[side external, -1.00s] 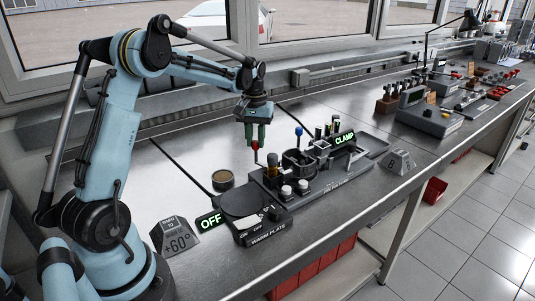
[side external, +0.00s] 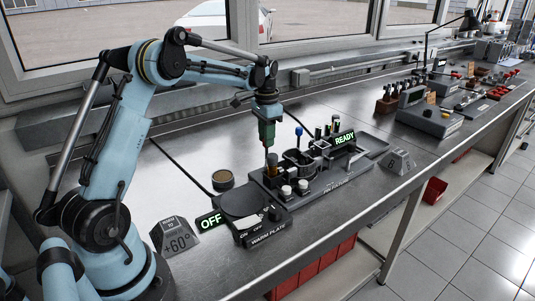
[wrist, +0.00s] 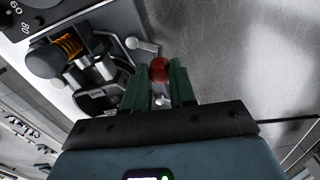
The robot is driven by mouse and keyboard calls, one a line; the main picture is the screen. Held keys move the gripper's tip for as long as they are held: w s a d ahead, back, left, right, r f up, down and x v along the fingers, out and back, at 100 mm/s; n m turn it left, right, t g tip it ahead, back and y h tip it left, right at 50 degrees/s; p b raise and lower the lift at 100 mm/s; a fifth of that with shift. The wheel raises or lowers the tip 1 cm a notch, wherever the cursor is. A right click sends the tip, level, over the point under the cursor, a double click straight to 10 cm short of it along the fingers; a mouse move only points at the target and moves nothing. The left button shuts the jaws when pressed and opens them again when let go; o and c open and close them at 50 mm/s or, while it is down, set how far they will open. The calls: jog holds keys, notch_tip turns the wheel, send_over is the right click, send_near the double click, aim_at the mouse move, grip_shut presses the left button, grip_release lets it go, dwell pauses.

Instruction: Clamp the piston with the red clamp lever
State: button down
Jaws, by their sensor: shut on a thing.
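The red clamp lever's ball knob (wrist: 159,70) shows between my gripper's green fingers in the wrist view. My gripper (side external: 267,146) is shut on the lever, at the back left of the dark fixture (side external: 335,184). In the side view the fingers mostly hide the knob. A dark round part (side external: 298,158), which looks like the piston, sits upright in the middle of the fixture. Its contact with the clamp cannot be made out. The fixture's green sign (side external: 345,138) reads READY.
The warm plate (side external: 240,203) stands left of the fixture, its sign (side external: 209,221) reading OFF. A round brown-topped tin (side external: 222,180) is behind it. A blue-topped pin (side external: 299,133) and several posts rise from the fixture. An empty tray (side external: 371,144) lies to the right.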

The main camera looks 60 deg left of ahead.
jog(key=shift+w+d+m, duration=0.15)
jog(key=shift+w+m, duration=0.05)
jog(key=shift+m, duration=0.4)
jog(key=c, duration=0.9)
grip_release()
jog(key=shift+r, duration=0.15)
notch_tip(320, 180, up, 12)
jog(key=shift+f, duration=0.1)
